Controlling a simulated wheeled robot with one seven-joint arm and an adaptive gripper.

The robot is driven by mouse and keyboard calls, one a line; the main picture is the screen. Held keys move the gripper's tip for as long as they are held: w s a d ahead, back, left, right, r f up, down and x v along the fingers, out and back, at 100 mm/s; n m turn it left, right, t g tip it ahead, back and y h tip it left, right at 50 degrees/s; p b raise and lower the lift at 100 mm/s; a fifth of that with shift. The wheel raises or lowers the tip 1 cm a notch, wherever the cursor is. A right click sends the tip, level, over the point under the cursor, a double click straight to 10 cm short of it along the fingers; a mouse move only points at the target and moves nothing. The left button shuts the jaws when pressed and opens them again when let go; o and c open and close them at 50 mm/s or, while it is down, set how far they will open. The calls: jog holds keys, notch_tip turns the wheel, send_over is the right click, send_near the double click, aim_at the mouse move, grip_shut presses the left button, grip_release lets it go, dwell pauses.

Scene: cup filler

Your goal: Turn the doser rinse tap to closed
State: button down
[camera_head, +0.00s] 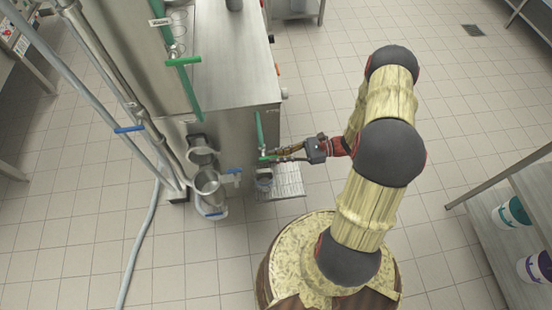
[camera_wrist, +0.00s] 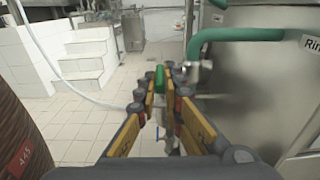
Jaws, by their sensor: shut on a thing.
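The doser rinse tap shows in the wrist view as a metal valve body (camera_wrist: 200,72) on the end of a green pipe (camera_wrist: 238,35). A label starting "Rin" (camera_wrist: 311,43) is on the steel panel beside it. Its green handle (camera_wrist: 159,80) is between my fingertips. My gripper (camera_wrist: 160,88) is shut on this handle. In the head view my gripper (camera_head: 268,155) reaches in from the right to the foot of the green pipe (camera_head: 260,130), at the machine's front. The fingers partly hide the handle, and I cannot tell its exact angle to the pipe.
A metal cup (camera_head: 264,179) and a drip grate (camera_head: 284,181) are below the tap.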

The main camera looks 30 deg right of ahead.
jog(key=shift+f+y+b, duration=0.25)
jog(key=shift+y+b, duration=0.1)
jog(key=shift+y, duration=0.05)
jog(key=c, duration=1.9)
grip_release()
jog(key=v, duration=1.2)
